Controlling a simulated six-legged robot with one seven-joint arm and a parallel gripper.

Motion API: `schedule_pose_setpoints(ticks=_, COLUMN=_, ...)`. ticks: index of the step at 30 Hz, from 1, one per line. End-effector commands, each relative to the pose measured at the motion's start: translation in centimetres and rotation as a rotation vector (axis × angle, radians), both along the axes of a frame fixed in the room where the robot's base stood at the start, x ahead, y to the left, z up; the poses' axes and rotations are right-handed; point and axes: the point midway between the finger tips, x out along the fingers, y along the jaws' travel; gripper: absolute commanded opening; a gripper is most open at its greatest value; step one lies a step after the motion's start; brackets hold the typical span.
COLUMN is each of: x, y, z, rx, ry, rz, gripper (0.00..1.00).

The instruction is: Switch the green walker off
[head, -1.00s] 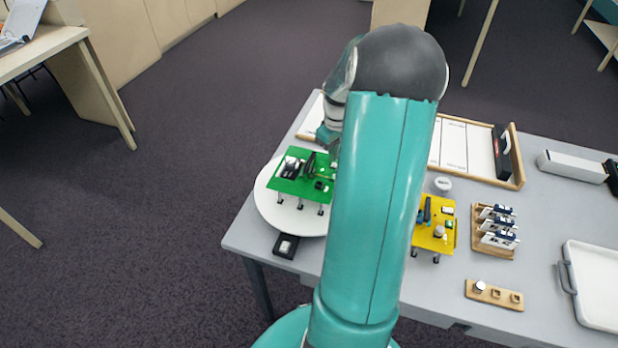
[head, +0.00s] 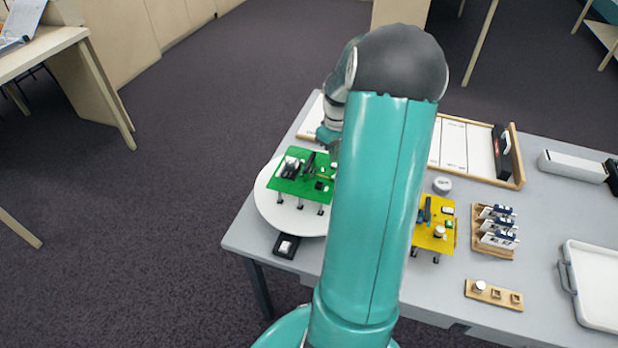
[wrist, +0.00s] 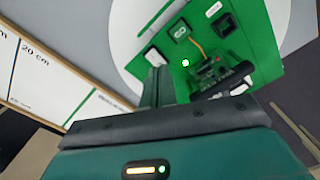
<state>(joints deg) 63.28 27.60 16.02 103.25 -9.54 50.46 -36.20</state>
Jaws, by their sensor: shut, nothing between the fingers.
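The green walker (head: 303,188) stands on a round white disc (head: 268,210) at the table's left end, its left part clear and its right part behind my arm in the head view. In the wrist view, the green board (wrist: 262,50) carries a lit green light (wrist: 185,63), a dark square chip (wrist: 180,31) and a small white part (wrist: 151,55) near its edge. My gripper (wrist: 160,78) is shut and empty, its fingertips over the board's edge close to the white part. I cannot tell whether they touch it. In the head view my arm hides the fingertips.
A yellow walker (head: 433,238) stands right of my arm. Beyond it are a wooden rack (head: 494,251), a small wooden block (head: 494,295) and a white tray (head: 603,262). A marked board (head: 455,146) lies behind.

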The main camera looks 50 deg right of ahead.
Motion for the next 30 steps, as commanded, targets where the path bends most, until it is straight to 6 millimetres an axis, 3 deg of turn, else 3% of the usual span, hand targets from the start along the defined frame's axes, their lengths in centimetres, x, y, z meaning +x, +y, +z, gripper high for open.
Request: schedule_pose_setpoints(ticks=30, x=0.0, y=0.0, z=-1.4, rx=0.001, ry=0.001, rz=0.0, gripper=0.0)
